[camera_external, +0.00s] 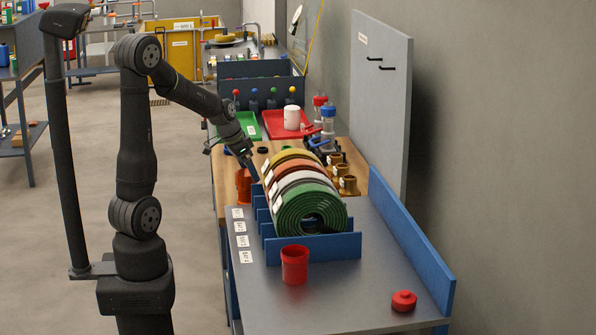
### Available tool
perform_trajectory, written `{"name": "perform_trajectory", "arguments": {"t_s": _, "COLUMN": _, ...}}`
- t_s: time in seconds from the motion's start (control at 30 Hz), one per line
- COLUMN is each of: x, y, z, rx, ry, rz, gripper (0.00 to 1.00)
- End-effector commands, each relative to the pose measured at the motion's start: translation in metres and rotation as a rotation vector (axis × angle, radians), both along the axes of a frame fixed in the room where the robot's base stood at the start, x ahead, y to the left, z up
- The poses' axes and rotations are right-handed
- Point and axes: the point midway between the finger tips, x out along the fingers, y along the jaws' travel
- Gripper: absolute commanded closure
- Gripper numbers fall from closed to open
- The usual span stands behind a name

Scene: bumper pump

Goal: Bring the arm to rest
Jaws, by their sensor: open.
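My dark arm reaches over from the left, bent at the elbow, and slopes down to the right toward the workbench. My gripper (252,168) is at its end, pointing down, just left of and behind the coiled hoses. It is open, and I see nothing held in it. The fingertips are small and partly hidden, so I cannot tell how close they are to the bench or the red container below.
Yellow, orange, grey and green hose coils (291,220) stand in a blue rack (330,248). A red cup (294,264) and red cap (403,301) sit in front. Another red container (244,186) stands below my gripper. Brass fittings (347,185) and a grey panel (382,95) are right.

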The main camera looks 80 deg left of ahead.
Motion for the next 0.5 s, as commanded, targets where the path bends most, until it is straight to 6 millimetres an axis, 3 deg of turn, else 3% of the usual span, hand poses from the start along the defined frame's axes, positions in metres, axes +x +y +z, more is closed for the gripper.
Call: {"name": "perform_trajectory", "arguments": {"t_s": 0.5, "x": 0.001, "y": 0.001, "z": 0.106, "rx": 0.003, "ry": -0.003, "rz": 0.001, "gripper": 0.15}}
